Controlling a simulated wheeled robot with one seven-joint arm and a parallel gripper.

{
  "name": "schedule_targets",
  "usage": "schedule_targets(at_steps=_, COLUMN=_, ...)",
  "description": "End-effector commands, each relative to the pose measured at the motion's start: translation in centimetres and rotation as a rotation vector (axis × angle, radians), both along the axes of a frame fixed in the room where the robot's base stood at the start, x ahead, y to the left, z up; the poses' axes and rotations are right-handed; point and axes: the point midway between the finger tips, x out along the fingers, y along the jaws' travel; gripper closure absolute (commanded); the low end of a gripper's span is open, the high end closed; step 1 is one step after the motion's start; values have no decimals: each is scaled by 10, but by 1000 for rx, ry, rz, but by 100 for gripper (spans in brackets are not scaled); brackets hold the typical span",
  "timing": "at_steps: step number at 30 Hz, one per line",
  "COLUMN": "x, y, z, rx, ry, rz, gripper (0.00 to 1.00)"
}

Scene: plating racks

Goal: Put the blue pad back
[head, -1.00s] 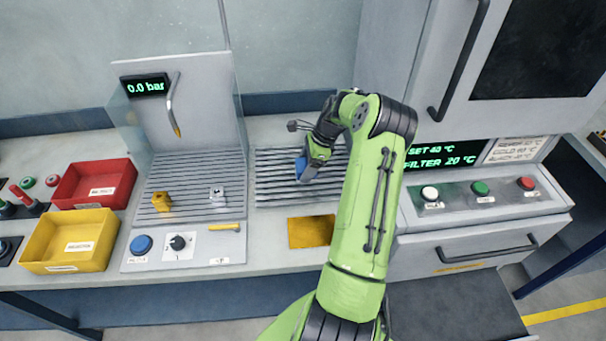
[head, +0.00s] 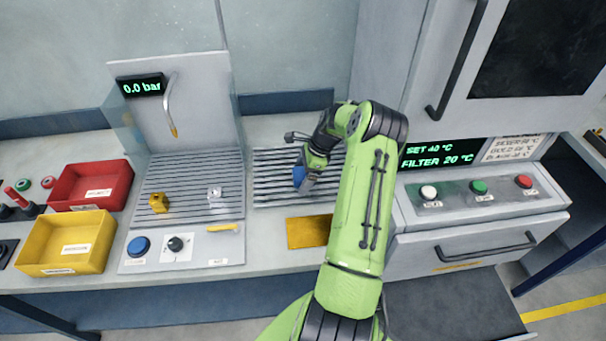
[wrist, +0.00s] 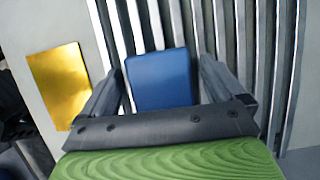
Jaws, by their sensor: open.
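The blue pad (wrist: 160,80) shows in the wrist view between the two fingers of my gripper (wrist: 158,78), with the slatted rack beyond it. In the head view the blue pad (head: 299,176) is at the end of my gripper (head: 303,182), over the left part of the slatted rack (head: 268,182). My gripper is open, with a finger on each side of the pad. I cannot tell whether the pad rests on the slats, as its lower edge is hidden by my gripper.
A gold plate (head: 308,231) lies in front of the rack. To the left are a spray station with a yellow part (head: 158,203) and a silver part (head: 214,193), plus a red bin (head: 95,186) and a yellow bin (head: 66,243). A button panel (head: 478,190) stands to the right.

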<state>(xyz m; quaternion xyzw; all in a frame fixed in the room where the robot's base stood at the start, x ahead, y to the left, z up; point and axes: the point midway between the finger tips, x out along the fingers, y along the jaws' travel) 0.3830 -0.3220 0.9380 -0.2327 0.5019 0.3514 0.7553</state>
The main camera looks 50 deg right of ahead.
Motion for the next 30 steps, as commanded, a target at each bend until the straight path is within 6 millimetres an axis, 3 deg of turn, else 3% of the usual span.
schedule_targets(at_steps=5, x=-5, y=-7, z=23, rx=-4, ry=-3, rz=-2, gripper=4)
schedule_targets(at_steps=15, x=-26, y=-32, z=101, rx=-2, ry=-3, rz=-2, gripper=4)
schedule_targets(at_steps=23, x=-30, y=-35, z=116, rx=-2, ry=0, rz=6, gripper=4)
schedule_targets(at_steps=26, x=-19, y=-15, z=133, rx=-55, ry=-2, rz=108, gripper=4)
schedule_targets(at_steps=29, x=-5, y=36, z=172, rx=-182, ry=-6, rz=359, gripper=4)
schedule_targets(at_steps=30, x=-3, y=61, z=189, rx=-241, ry=-10, rz=481, gripper=4)
